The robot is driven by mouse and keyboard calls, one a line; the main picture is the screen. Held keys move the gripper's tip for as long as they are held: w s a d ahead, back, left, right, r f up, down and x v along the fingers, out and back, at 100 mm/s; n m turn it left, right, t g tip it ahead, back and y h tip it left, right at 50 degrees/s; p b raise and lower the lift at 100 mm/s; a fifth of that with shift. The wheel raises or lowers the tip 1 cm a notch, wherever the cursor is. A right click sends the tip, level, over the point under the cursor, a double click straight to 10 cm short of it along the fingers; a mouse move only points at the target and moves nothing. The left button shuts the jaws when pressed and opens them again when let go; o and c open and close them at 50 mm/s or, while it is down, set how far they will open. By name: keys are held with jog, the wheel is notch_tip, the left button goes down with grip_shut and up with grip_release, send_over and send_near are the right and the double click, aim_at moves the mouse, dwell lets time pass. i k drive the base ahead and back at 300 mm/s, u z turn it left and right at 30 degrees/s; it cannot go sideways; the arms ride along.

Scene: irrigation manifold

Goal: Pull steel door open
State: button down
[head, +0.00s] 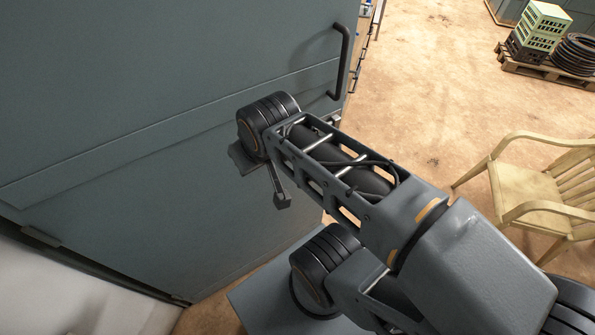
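The blue-grey steel door (150,75) fills the left and upper left of the head view. It has a raised horizontal band across it. A black bar handle (346,60) stands out near the door's right edge, upright in the picture. I cannot tell whether the door is fully closed. My gripper (262,182) is below and left of the handle, in front of the door, with a clear gap to the handle. It is partly hidden behind my wrist. Dark finger parts show, but their opening cannot be made out.
A pale yellow armchair (528,192) stands on the sandy floor at the right. A wooden pallet (545,70) with green crates (541,26) and coiled black hose (575,52) is at the upper right. The floor between door and chair is clear. A white surface (60,290) lies lower left.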

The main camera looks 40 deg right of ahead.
aim_at(118, 124)
jog(key=u, duration=3.3)
jog(key=k, duration=2.35)
jog(key=z, duration=1.8)
